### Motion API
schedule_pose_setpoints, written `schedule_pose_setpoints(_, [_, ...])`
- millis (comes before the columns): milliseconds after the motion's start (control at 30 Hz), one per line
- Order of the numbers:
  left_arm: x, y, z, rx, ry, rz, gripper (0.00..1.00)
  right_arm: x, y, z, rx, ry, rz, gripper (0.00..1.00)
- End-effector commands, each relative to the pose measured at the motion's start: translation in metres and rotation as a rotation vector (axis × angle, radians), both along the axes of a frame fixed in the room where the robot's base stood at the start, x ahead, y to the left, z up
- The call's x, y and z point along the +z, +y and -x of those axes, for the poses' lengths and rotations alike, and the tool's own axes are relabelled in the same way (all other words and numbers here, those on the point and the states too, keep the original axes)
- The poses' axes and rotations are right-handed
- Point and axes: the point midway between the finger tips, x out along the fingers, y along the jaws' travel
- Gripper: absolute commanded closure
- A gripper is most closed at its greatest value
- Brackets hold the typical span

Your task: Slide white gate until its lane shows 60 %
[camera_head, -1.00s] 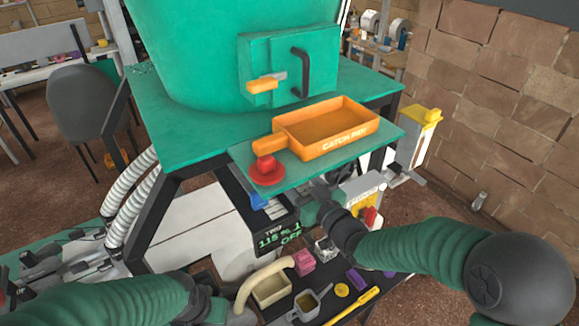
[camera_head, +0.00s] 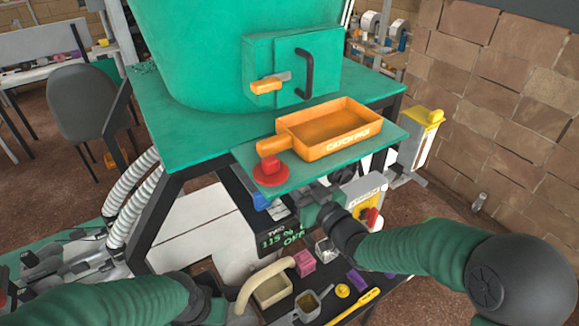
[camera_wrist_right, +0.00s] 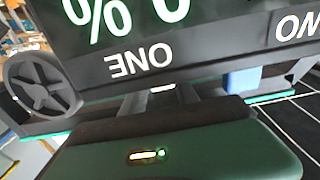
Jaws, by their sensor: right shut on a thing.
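My right gripper (camera_head: 309,193) reaches under the green shelf beside the display. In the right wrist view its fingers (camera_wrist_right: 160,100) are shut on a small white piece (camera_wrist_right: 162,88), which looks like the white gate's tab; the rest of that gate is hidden. A blue gate piece (camera_head: 260,201) stands left of the gripper; a blue block also shows in the right wrist view (camera_wrist_right: 228,77). The black display (camera_head: 275,232) reads about 115 % and OFF under TWO. In the wrist view the display is upside down, with ONE under a partly cut figure ending in 0 %. My left gripper (camera_head: 222,302) is low, its fingers unclear.
An orange catch pan (camera_head: 330,142) and a red knob (camera_head: 268,172) sit on the green shelf (camera_head: 300,176) above. A yellow box with a red switch (camera_head: 371,216) is right of my right gripper. Small blocks and cups lie on the black tray (camera_head: 350,310) below.

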Motion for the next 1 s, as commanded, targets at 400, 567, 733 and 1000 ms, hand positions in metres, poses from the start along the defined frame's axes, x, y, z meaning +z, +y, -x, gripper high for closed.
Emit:
schedule_pose_setpoints(400, [0.0,0.0,0.0,0.0,0.0,0.0,0.64,-0.002,-0.003,0.008,0.005,0.005,0.002,0.99])
schedule_pose_setpoints(567, [0.0,0.0,0.0,0.0,0.0,0.0,0.64,-0.002,-0.005,0.011,0.005,0.005,0.002,0.99])
schedule_pose_setpoints(733, [-0.001,0.0,0.0,0.0,0.0,0.0,0.64,-0.002,-0.008,0.013,0.004,0.005,0.002,0.99])
schedule_pose_setpoints(1000, [-0.001,0.0,0.0,0.0,0.0,0.0,0.64,-0.002,-0.01,0.017,0.004,0.004,0.002,0.99])
